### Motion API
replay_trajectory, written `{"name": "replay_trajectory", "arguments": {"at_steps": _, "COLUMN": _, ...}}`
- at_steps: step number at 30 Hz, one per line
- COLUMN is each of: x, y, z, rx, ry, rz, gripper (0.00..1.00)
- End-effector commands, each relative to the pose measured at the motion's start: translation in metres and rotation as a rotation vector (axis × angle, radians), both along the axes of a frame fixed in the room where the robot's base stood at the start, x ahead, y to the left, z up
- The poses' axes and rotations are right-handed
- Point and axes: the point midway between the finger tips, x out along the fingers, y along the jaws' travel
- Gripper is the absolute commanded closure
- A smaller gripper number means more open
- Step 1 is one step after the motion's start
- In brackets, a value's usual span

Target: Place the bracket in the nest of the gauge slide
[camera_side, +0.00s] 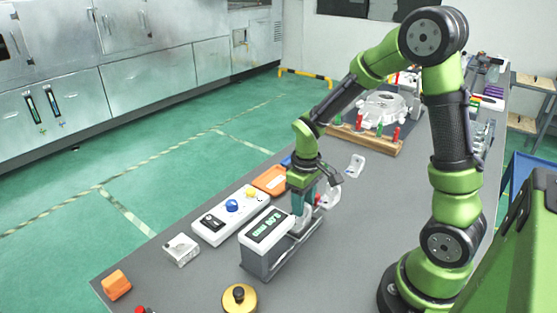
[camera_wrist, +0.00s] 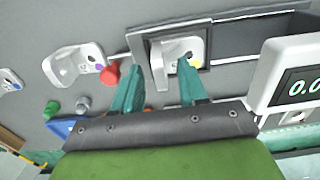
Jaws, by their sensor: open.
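In the wrist view, a pale bracket (camera_wrist: 171,50) with a yellow dot lies inside the dark frame of the nest (camera_wrist: 137,48) on the gauge slide. Whether it sits fully flat is hard to tell. My gripper (camera_wrist: 158,80) is open, its teal fingers on either side of the bracket's upright flange, with visible gaps. In the side view my gripper (camera_side: 304,205) is low over the gauge slide (camera_side: 298,250), beside the gauge's display box (camera_side: 264,226); the fingers hide most of the nest and bracket there.
A second bracket (camera_wrist: 75,62) with a purple dot and a red knob (camera_wrist: 110,75) are close to the left of the nest. A white control box (camera_side: 229,217), orange tray (camera_side: 271,180) and brass round piece (camera_side: 239,298) stand around.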

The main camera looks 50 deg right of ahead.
Motion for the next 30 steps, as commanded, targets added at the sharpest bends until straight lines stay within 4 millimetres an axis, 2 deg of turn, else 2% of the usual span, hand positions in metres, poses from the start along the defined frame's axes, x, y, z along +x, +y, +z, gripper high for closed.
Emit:
{"name": "replay_trajectory", "arguments": {"at_steps": 6, "x": 0.001, "y": 0.000, "z": 0.048, "rx": -0.001, "ry": -0.008, "rz": -0.002, "gripper": 0.58}}
{"name": "replay_trajectory", "arguments": {"at_steps": 12, "x": 0.001, "y": 0.000, "z": 0.087, "rx": 0.000, "ry": -0.005, "rz": -0.002, "gripper": 0.58}}
{"name": "replay_trajectory", "arguments": {"at_steps": 20, "x": -0.002, "y": 0.003, "z": 0.113, "rx": 0.003, "ry": -0.017, "rz": -0.008, "gripper": 0.58}}
{"name": "replay_trajectory", "arguments": {"at_steps": 25, "x": -0.019, "y": 0.025, "z": 0.141, "rx": 0.036, "ry": -0.152, "rz": -0.074, "gripper": 0.58}}
{"name": "replay_trajectory", "arguments": {"at_steps": 30, "x": -0.050, "y": 0.056, "z": 0.172, "rx": 0.121, "ry": -0.357, "rz": -0.190, "gripper": 0.58}}
